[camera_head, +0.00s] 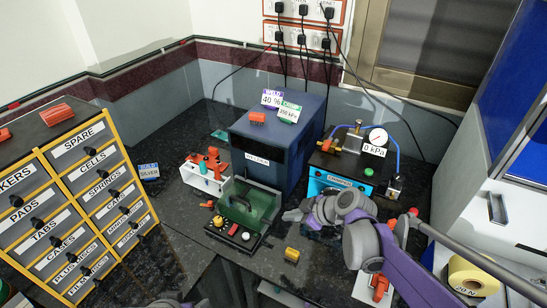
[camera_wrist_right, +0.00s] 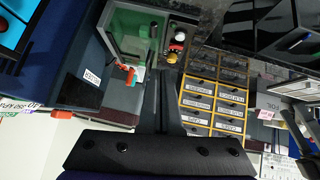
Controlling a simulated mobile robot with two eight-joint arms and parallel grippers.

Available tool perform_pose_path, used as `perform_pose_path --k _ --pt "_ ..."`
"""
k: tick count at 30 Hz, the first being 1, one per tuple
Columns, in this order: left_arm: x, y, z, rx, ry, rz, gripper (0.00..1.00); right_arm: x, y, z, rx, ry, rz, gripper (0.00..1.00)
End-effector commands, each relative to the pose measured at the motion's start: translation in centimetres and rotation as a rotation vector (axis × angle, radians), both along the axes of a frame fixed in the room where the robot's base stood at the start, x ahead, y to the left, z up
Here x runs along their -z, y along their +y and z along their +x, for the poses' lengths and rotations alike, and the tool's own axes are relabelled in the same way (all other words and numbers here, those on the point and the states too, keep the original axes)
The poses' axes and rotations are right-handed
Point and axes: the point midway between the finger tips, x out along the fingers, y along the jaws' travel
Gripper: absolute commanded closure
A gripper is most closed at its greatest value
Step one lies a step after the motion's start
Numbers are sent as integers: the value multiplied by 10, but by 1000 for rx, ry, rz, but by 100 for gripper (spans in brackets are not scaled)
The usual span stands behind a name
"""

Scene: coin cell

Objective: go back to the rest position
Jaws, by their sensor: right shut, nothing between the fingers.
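My right arm comes in from the lower right. A grey and purple part of my own body shows at the bottom edge of the head view. My left gripper does not show.
A blue box machine (camera_head: 270,140) and a pump unit with a gauge (camera_head: 376,137) stand behind. A labelled drawer cabinet (camera_head: 128,165) fills the left and also shows in the wrist view (camera_wrist_right: 215,95). A yellow roll (camera_head: 472,276) is at right.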

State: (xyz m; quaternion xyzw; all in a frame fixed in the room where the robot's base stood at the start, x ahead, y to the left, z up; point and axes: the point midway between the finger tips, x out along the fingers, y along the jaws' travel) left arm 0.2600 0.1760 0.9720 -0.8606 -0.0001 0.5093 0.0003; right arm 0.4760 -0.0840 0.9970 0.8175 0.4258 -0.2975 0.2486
Motion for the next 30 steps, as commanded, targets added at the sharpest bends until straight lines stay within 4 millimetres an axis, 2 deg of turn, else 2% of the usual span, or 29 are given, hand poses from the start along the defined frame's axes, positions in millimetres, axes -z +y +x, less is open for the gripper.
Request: perform_pose_path --k 4,7,11,14,18,21,25,30 --pt "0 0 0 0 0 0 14 0 0 -3 8 7 -1 100" --pt "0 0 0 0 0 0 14 -2 -4 -17 59 47 -8 100" --pt "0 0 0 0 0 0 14 -4 -16 -58 219 153 -24 100" --pt "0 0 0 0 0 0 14 -2 -31 -99 395 238 -38 100" --pt "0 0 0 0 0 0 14 6 -55 -152 651 313 -45 100" --pt "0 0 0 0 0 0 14 13 -70 -180 809 333 -37 100" --pt "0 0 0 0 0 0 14 21 -85 -204 956 339 -22 100" --pt "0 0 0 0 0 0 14 25 -93 -215 1032 336 -8 100"
